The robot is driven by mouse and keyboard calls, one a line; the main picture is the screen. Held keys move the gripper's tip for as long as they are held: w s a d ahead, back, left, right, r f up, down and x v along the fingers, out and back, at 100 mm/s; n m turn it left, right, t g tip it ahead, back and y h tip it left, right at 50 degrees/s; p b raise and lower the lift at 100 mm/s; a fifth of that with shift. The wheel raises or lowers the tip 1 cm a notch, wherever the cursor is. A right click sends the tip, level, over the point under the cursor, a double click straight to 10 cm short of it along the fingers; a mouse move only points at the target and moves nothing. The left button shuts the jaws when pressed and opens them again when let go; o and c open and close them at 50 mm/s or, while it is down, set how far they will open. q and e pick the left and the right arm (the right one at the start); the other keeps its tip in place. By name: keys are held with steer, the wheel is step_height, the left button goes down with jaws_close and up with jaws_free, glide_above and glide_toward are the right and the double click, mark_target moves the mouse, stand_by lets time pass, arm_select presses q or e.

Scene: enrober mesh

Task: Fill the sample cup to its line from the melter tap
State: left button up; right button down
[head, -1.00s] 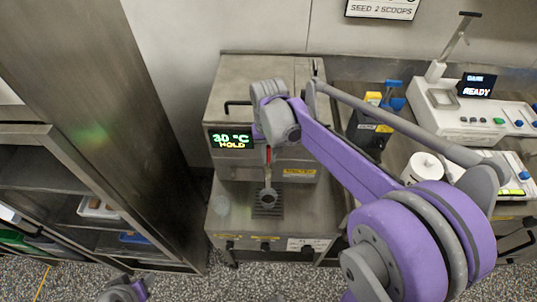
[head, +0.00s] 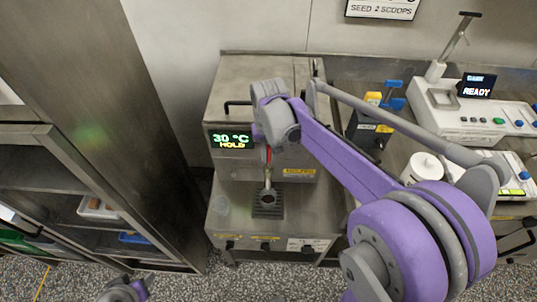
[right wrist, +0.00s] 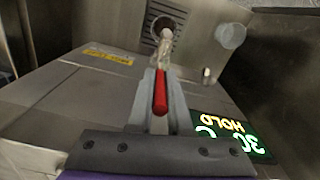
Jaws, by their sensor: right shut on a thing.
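The melter (head: 265,85) stands against the back wall, its display (head: 231,140) reading 30 °C HOLD. The red tap lever (head: 268,156) shows at its front; it also shows in the right wrist view (right wrist: 160,92). My right gripper (right wrist: 157,98) is shut on this lever; in the head view my wrist hides its fingers. A grey stem runs from the lever to a round dark-centred end (head: 268,197) over the drip grate (head: 268,211). A translucent cup (head: 221,205) stands left of the grate, apart from it; its fill line cannot be made out. No flow is visible.
A steel cabinet with open shelves (head: 70,210) is at the left. To the right, a bench holds a dark container with blue and yellow items (head: 370,130), a white lidded pot (head: 425,167) and a white device reading READY (head: 470,110). Part of my left arm shows at the bottom.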

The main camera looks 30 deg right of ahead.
steer(key=shift+d, duration=0.1)
steer(key=shift+s+d+f+t+y+b, duration=0.15)
steer(key=shift+s+d+t+y, duration=0.1)
steer(key=shift+d+t+y, duration=0.25)
steer(key=shift+s+d+f+t+y+b, duration=0.15)
steer(key=shift+s+d+t+y, duration=0.1)
steer(key=shift+y, duration=0.35)
steer(key=shift+s+d+t+y+b, duration=0.25)
steer(key=shift+d+t+y+b, duration=0.25)
steer(key=shift+y, duration=0.5)
steer(key=shift+a, duration=0.1)
steer(key=c, duration=0.8)
jaws_free()
steer(key=shift+c, duration=0.2)
steer(key=v, duration=1)
steer(key=shift+r+p, duration=0.35)
steer(key=shift+p, duration=0.1)
